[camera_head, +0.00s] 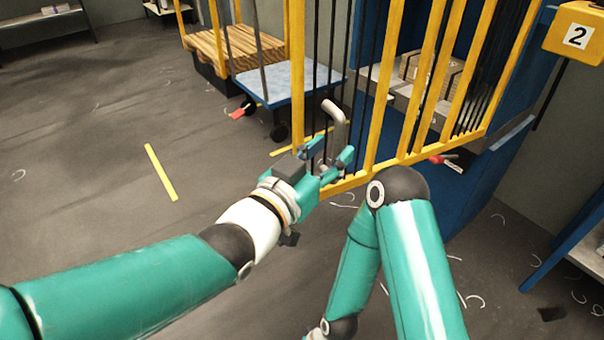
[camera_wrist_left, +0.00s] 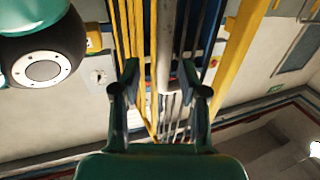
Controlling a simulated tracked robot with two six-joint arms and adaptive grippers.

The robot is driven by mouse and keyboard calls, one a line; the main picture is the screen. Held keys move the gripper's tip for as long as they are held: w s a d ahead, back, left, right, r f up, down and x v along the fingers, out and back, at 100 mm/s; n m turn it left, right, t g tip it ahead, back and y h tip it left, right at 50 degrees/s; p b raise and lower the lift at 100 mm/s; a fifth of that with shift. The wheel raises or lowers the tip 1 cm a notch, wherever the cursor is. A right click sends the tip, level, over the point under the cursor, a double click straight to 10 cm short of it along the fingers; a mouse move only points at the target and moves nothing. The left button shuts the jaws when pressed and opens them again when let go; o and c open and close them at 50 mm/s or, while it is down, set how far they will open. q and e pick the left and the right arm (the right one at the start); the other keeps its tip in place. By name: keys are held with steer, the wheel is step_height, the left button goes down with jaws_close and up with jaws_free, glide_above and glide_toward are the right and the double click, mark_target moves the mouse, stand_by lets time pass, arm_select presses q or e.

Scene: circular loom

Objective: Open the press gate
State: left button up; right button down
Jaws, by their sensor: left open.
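The press gate (camera_head: 376,100) is a yellow frame with upright yellow and dark bars in front of the blue press (camera_head: 500,150). It looks closed across the press, though its far edge is cut off. A grey bent tube handle (camera_head: 336,122) stands on its near left part. My left gripper (camera_head: 329,160) is open at the lower part of the handle. In the left wrist view, the handle (camera_wrist_left: 166,45) runs between the spread fingers (camera_wrist_left: 162,92); I cannot tell whether they touch it. My right arm shows at the lower middle, but its gripper is out of view.
A blue-topped cart (camera_head: 290,80) and a wooden pallet (camera_head: 225,48) stand behind the gate's left side. Cardboard boxes (camera_head: 432,72) sit inside the press.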

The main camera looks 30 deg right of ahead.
arm_select(q)
steer(key=v, duration=0.8)
steer(key=shift+a, duration=0.2)
